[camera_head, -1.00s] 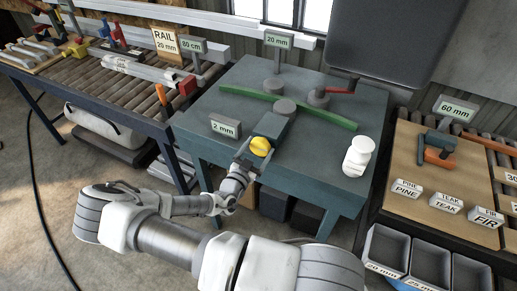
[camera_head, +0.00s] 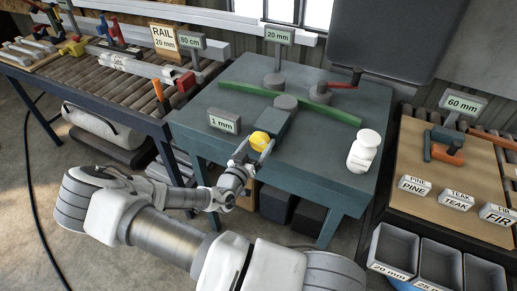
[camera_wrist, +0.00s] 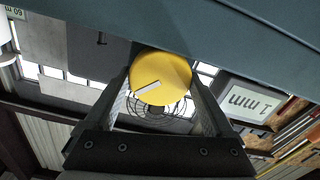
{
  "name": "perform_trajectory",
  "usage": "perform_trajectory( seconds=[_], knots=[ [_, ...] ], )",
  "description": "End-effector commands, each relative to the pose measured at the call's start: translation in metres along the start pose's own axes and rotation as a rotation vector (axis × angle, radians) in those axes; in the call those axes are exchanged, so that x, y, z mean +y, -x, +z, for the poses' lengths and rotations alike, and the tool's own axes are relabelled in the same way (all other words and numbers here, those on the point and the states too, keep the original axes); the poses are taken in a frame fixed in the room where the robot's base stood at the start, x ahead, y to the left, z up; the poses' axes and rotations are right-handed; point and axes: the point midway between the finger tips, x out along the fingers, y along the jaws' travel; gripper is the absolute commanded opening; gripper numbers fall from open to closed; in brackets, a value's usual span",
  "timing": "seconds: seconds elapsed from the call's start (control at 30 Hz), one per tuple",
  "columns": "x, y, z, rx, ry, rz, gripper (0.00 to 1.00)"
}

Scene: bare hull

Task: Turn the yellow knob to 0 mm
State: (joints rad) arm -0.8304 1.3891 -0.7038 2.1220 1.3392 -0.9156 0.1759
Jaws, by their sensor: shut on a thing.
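The yellow knob (camera_head: 260,141) sits on the front end of a grey-green block (camera_head: 273,125) on the teal table. The small display left of it reads 1 mm (camera_head: 224,121). My gripper (camera_head: 251,150) reaches the knob from the front and is shut on it. In the wrist view the round knob (camera_wrist: 160,78) lies between my two fingers (camera_wrist: 163,108), and a white mark on its face points to the lower left. The 1 mm display shows upside down there (camera_wrist: 249,104).
A long green strip (camera_head: 290,103) lies across the teal table (camera_head: 350,185) behind the block. A red-handled crank (camera_head: 342,84) and a 20 mm display (camera_head: 279,35) stand at the back. White stacked cylinders (camera_head: 364,150) stand at the right.

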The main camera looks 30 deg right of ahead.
Motion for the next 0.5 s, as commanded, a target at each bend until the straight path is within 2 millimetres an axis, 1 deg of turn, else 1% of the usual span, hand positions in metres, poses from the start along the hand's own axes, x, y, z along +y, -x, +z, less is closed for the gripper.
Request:
perform_trajectory(
  seconds=[0.03,0.2,0.5],
  knots=[
    [-0.0003,0.0006,0.0038,-0.002,0.033,0.001,0.33],
    [-0.0008,0.0005,0.0026,-0.002,0.133,0.000,0.33],
    [-0.0007,0.0006,0.0014,-0.003,0.226,-0.001,0.33]
  ],
)
